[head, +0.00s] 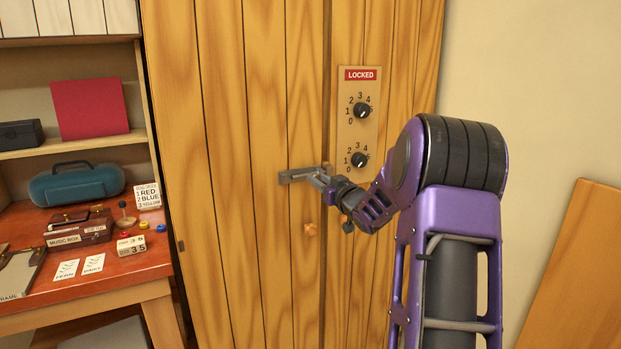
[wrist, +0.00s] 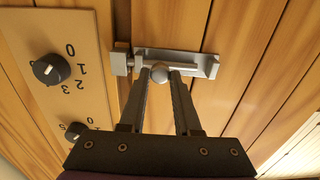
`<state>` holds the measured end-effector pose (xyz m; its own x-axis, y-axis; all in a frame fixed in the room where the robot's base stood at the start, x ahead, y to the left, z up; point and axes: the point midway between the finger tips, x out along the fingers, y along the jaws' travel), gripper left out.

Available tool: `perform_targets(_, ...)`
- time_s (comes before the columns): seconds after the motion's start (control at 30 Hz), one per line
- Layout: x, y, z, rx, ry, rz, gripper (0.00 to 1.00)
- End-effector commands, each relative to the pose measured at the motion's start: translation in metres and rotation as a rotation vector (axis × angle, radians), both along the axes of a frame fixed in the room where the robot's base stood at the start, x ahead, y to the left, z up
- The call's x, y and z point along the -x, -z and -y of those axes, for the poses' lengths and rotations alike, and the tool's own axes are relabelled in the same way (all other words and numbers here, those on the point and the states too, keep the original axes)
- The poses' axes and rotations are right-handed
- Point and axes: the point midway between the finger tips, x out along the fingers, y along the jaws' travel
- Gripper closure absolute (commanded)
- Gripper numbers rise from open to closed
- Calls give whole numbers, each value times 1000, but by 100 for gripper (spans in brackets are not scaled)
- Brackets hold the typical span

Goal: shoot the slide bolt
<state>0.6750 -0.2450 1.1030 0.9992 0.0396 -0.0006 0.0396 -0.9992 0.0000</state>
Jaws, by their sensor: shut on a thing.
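The grey metal slide bolt (head: 298,175) is mounted across the wooden door, left of the dial panel. In the wrist view the bolt's plate (wrist: 205,66) runs sideways, with a round knob (wrist: 160,74) on it. My gripper (head: 328,186) comes in from the right. In the wrist view its two fingers (wrist: 160,80) are shut on the knob. A small metal catch (wrist: 120,60) stands at the bolt's left end there, by the board seam. I cannot tell how far the bolt's rod reaches into it.
A panel (head: 348,132) with two dials and a red LOCKED sign (head: 360,74) is beside the bolt. A red desk (head: 110,262) with several small items stands left. A wooden board (head: 580,270) leans at right.

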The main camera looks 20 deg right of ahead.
Motion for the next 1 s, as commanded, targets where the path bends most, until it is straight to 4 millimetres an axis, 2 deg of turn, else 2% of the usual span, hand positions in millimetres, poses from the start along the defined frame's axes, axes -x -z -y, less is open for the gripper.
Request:
perform_targets(0.23, 1, -1, 5, 1, 10, 3, 100)
perform_targets(0.27, 1, -1, 5, 2, 10, 3, 63)
perform_targets(0.4, 1, -1, 5, 2, 10, 2, 39)
perform_targets(0.77, 5, -1, 4, 1, 7, 1, 39)
perform_targets(0.87, 16, -1, 5, 2, 9, 1, 39)
perform_targets(1.0, 45, -1, 6, 2, 9, 0, 39)
